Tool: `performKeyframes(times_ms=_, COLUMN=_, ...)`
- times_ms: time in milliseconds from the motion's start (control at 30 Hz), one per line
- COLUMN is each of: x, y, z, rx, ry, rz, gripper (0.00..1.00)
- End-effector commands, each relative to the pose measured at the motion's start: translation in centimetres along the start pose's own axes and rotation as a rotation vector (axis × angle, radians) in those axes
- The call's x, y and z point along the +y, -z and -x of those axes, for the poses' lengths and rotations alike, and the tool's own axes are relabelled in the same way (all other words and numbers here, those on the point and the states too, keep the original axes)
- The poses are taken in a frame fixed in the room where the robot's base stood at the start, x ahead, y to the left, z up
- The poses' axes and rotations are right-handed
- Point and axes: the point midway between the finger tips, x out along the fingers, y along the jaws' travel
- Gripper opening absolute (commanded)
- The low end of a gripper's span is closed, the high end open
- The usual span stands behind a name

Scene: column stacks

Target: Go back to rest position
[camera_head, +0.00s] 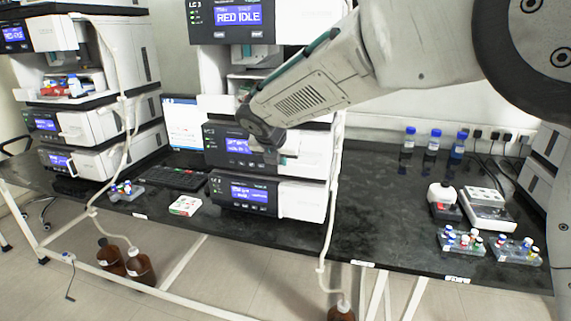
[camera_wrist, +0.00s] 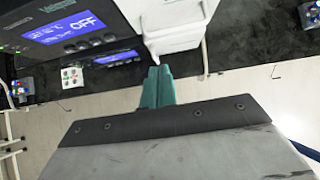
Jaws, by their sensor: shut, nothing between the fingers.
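My gripper (camera_wrist: 158,88) shows in the wrist view as two green fingers pressed together, with nothing between them. In the head view my arm reaches from the upper right to the middle instrument stack (camera_head: 262,144), and the gripper end is in front of it, partly hidden by the wrist. In the wrist view the fingertips lie close to the stack's white module (camera_wrist: 175,28) and a panel whose display (camera_wrist: 78,32) reads "OFF". I cannot tell whether they touch it.
A second instrument stack (camera_head: 100,122) stands at the left. On the black bench (camera_head: 375,215) are a green-white box (camera_head: 185,206), vial racks (camera_head: 461,241), blue-capped bottles (camera_head: 432,140) and a white device (camera_head: 487,210). Brown bottles (camera_head: 140,266) stand on the floor. A tube (camera_head: 333,200) hangs along the middle stack.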

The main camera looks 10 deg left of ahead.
Motion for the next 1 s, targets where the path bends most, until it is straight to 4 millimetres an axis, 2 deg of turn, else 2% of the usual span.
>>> performKeyframes(times_ms=100, x=-0.2, y=-0.1, z=2.7, rx=-0.002, ry=0.0, rz=-0.002, gripper=0.0)
performKeyframes(times_ms=300, x=-0.2, y=-0.1, z=5.5, rx=0.0, ry=0.002, rz=-0.002, gripper=0.0)
performKeyframes(times_ms=467, x=-0.2, y=-0.1, z=6.4, rx=0.001, ry=0.003, rz=-0.033, gripper=0.0)
performKeyframes(times_ms=567, x=-0.5, y=0.3, z=6.4, rx=0.012, ry=0.018, rz=-0.152, gripper=0.0)
performKeyframes(times_ms=667, x=-1.8, y=2.8, z=5.5, rx=0.068, ry=0.073, rz=-0.355, gripper=0.0)
performKeyframes(times_ms=767, x=-4.8, y=5.7, z=6.0, rx=0.126, ry=0.156, rz=-0.623, gripper=0.0)
performKeyframes(times_ms=833, x=-8.2, y=7.1, z=6.7, rx=0.155, ry=0.23, rz=-0.84, gripper=0.0)
performKeyframes(times_ms=867, x=-10.0, y=7.7, z=7.2, rx=0.165, ry=0.265, rz=-0.942, gripper=0.0)
performKeyframes(times_ms=1000, x=-19.1, y=10.8, z=10.2, rx=0.184, ry=0.457, rz=-1.444, gripper=0.0)
